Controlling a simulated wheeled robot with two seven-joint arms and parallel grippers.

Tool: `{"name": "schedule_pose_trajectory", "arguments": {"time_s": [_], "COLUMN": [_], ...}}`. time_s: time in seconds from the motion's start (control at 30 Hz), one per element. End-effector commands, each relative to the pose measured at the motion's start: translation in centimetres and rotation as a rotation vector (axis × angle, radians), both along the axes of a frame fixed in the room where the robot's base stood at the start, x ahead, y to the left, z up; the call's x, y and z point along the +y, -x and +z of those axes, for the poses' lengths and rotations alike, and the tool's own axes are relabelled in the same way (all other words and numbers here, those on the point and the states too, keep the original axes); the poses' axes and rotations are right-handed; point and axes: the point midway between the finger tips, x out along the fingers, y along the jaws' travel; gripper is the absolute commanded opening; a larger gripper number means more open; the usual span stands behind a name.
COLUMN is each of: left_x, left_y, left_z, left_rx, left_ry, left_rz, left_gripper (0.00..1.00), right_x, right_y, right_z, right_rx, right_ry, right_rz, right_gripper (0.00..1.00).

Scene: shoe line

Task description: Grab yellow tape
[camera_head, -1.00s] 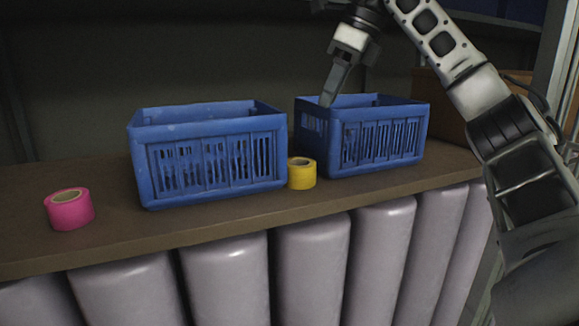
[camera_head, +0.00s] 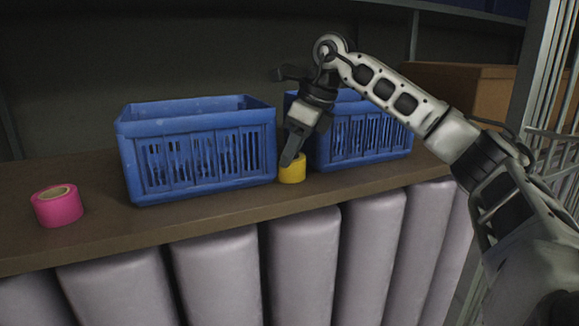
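The yellow tape roll (camera_head: 293,175) sits upright on the brown shelf (camera_head: 100,217), in front of the gap between two blue crates. My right gripper (camera_head: 289,160) points down at the roll from above. Its fingers cover the top and part of the roll's near face, and they look at or very near it. I see the fingers edge-on, so I cannot tell whether they are open or shut, or whether they touch the roll. My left gripper is not in view.
A blue crate (camera_head: 205,160) stands left of the roll, and another blue crate (camera_head: 365,143) stands close on its right. A pink tape roll (camera_head: 58,208) sits at the far left of the shelf. A cardboard box (camera_head: 465,88) stands at the back right. Pale padded shapes (camera_head: 305,262) line the shelf front.

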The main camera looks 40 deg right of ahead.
Motion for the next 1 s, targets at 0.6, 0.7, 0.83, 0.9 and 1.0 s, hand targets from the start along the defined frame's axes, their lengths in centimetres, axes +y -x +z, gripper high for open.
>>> {"name": "schedule_pose_trajectory", "arguments": {"time_s": [0.6, 0.7, 0.83, 0.9, 1.0], "left_x": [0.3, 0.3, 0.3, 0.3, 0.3], "left_y": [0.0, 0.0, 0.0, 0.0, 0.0], "left_z": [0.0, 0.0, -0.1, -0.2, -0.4], "left_rx": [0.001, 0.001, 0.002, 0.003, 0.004], "left_ry": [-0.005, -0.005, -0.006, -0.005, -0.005], "left_rz": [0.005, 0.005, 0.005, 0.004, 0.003], "left_gripper": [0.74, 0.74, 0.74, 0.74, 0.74], "right_x": [0.4, 0.4, 0.4, 0.3, 0.0], "right_y": [-0.6, -0.6, -0.6, -0.5, -0.1], "right_z": [-1.7, -1.7, -1.6, -1.5, -1.1], "right_rx": [-0.002, -0.002, -0.002, -0.002, -0.003], "right_ry": [0.000, 0.000, 0.000, 0.000, -0.001], "right_rz": [0.000, 0.000, 0.000, 0.000, 0.000], "right_gripper": [0.00, 0.00, 0.00, 0.00, 0.00]}}
